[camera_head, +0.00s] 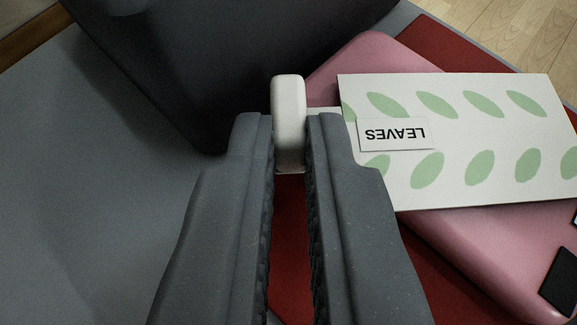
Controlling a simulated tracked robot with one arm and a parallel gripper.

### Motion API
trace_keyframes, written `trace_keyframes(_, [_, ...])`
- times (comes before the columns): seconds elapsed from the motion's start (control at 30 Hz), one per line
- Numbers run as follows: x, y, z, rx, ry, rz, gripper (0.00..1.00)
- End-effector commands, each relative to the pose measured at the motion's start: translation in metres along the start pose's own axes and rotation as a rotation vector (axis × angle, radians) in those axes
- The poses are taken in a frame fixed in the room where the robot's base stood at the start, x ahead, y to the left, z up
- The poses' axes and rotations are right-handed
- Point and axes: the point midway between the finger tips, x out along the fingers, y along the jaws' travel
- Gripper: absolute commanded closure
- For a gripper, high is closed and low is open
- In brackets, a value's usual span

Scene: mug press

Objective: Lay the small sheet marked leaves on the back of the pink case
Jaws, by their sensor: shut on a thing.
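The small white sheet (460,150) with green leaf shapes carries a label reading LEAVES, upside down in this view. My gripper (290,140) is shut on a white tab at the sheet's left end. The sheet extends to the right from the tab, over the pink case (480,255). The case lies at an angle and shows above and below the sheet. I cannot tell whether the sheet touches the case or hangs just above it. The sheet hides the middle of the case.
A red surface (450,45) lies under the case. A large dark grey object (200,60) stands at the top left, close to my gripper. The grey surface (80,200) at the left is clear. A dark square (562,280) shows at the case's lower right.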

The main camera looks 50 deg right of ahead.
Motion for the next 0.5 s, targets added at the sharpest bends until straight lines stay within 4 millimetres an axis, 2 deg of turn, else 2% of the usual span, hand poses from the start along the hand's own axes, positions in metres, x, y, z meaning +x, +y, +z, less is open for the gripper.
trace_keyframes(0.23, [0.0022,0.0001,0.0039,0.0,0.0,0.0,1.0])
trace_keyframes(0.33, [0.0021,0.0001,0.0037,0.0,0.0,0.0,0.7])
trace_keyframes(0.37, [0.002,0.0,0.0037,0.0,0.0,0.0,0.67])
trace_keyframes(0.5, [0.0022,0.0002,0.0037,0.0,0.0,0.0,0.67])
